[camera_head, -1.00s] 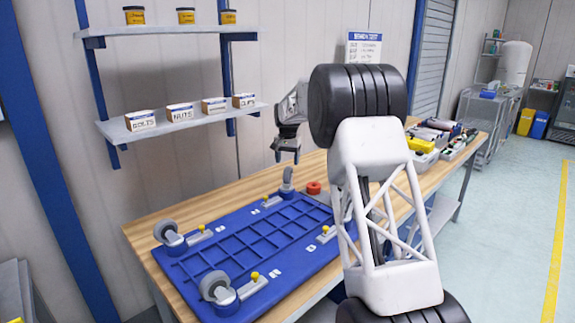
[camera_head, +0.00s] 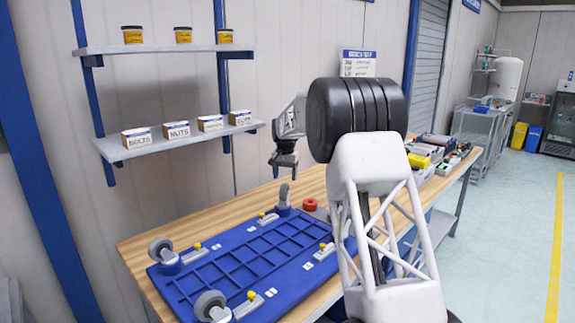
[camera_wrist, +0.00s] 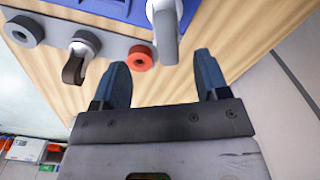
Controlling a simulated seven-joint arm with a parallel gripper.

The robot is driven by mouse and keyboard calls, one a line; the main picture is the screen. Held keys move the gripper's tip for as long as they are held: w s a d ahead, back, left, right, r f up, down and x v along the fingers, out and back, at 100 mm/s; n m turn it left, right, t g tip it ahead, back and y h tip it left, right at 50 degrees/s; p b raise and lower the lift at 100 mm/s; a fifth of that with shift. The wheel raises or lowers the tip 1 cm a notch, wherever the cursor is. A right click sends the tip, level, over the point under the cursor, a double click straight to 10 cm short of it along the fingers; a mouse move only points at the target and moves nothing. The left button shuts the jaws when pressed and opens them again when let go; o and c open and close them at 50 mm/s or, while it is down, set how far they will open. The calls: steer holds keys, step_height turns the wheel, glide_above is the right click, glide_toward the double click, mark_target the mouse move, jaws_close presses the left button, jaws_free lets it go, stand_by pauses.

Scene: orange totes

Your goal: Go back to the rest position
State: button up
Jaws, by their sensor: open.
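My gripper (camera_head: 286,177) is open and empty above the workbench (camera_head: 228,212), just over the caster at the far corner of a blue board. In the wrist view the two dark blue fingers (camera_wrist: 160,68) stand apart with wooden bench top between and beyond them. The grey caster (camera_wrist: 166,20) lies beyond the fingertips in that view and also shows in the head view (camera_head: 284,195). My arm hides part of the bench and the board's right side in the head view.
The blue board (camera_head: 255,262) with casters fills the bench's near part. A red wheel (camera_head: 310,204) and a grey wheel (camera_wrist: 22,30) lie near the gripper. A wall shelf (camera_head: 180,140) with labelled boxes is behind. Bins (camera_head: 425,152) sit right. The floor at right is clear.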

steer(key=s+d+r, duration=0.5)
steer(key=s, duration=0.7)
steer(key=s+d+r+n+t, duration=0.1)
steer(key=s+d+r, duration=0.35)
steer(key=s, duration=0.65)
steer(key=s+d+r, duration=0.4)
steer(key=s+r, duration=0.2)
steer(key=s, duration=0.6)
steer(key=s+d+f, duration=0.2)
steer(key=s+f, duration=0.1)
steer(key=s, duration=1)
steer(key=s+d+f+n+t, duration=0.1)
steer(key=s+d+f, duration=0.1)
steer(key=s, duration=1.1)
steer(key=s+d+f+n, duration=0.1)
steer(key=s+f, duration=0.4)
steer(key=s, duration=0.8)
steer(key=shift+d+t, duration=0.3)
steer(key=shift+d, duration=0.45)
